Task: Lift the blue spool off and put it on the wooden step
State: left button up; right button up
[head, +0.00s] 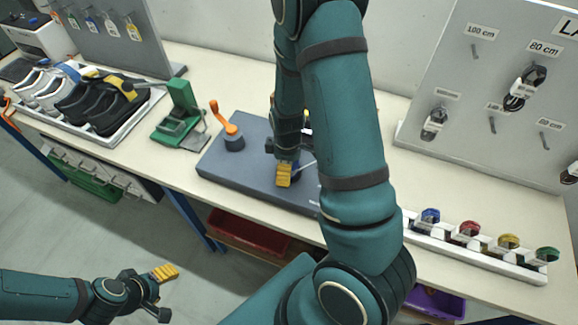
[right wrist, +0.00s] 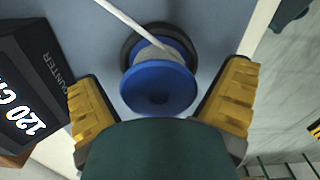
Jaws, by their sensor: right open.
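The blue spool (right wrist: 158,88) sits upright on a dark round base, with white cord around its core and a pale strand running off to the upper left. My right gripper (right wrist: 160,105) is open, its yellow fingers on either side of the spool and apart from it. In the head view my right gripper (head: 284,174) is over the grey board (head: 222,160), and the arm hides the spool. My left gripper (head: 160,292) is open and empty in front of the table, away from the spool. I cannot make out the wooden step in either view.
A black counter box (right wrist: 35,85) stands left of the spool. An orange-handled crank (head: 227,125) and a green device (head: 180,115) are to the left. A shoe tray (head: 150,103) stands farther left. A white rack (head: 490,260) holds several coloured items at right.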

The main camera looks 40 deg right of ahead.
jog(key=c, duration=1.3)
jog(key=shift+r, duration=0.1)
jog(key=shift+c, duration=0.2)
